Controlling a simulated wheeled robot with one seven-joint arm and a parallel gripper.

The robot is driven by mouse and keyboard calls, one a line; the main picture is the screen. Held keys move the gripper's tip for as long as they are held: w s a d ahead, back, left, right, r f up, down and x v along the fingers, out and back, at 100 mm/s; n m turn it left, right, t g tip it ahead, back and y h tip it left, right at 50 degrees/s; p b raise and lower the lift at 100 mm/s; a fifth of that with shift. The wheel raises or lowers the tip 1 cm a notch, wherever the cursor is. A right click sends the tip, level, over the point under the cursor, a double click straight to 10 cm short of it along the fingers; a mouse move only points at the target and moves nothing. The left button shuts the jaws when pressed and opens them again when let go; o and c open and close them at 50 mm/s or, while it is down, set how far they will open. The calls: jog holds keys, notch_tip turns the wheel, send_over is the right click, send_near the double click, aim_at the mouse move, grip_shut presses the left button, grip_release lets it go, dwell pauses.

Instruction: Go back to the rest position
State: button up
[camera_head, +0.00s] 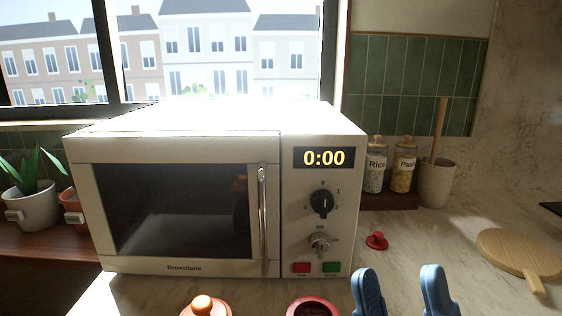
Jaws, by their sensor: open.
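My gripper (401,292) shows at the bottom edge, right of the middle. Its two blue fingers point up in the picture and stand apart, with nothing between them. Only the fingers are in view; the rest of the arm is below the frame. A white microwave (180,150) stands on the counter behind and to the left of my gripper. Its door is closed and its display reads 0:00.
An orange lid (205,306) with a knob and a dark red pot or bowl (313,307) sit at the front edge, partly cut off. A small red knobbed piece (377,240), jars (375,172), a utensil crock (436,185) and a round wooden board (515,252) stand to the right. Potted plants (32,208) are at left.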

jog(key=s+d+f+m+g+h, duration=0.2)
jog(key=s+d+f+m+g, duration=0.2)
jog(key=s+f, duration=0.3)
jog(key=s+d+f+m+g+h, duration=0.3)
jog(key=s+f+m, duration=0.3)
jog(key=s+f, duration=0.2)
jog(key=s+d+f+m+g+h, duration=0.3)
jog(key=s+d+f+m+g, duration=0.2)
jog(key=s+f, duration=0.2)
jog(key=shift+s+d+f+g+b, duration=0.15)
jog(key=shift+d+f+g+b, duration=0.1)
jog(key=shift+f+g+b, duration=0.2)
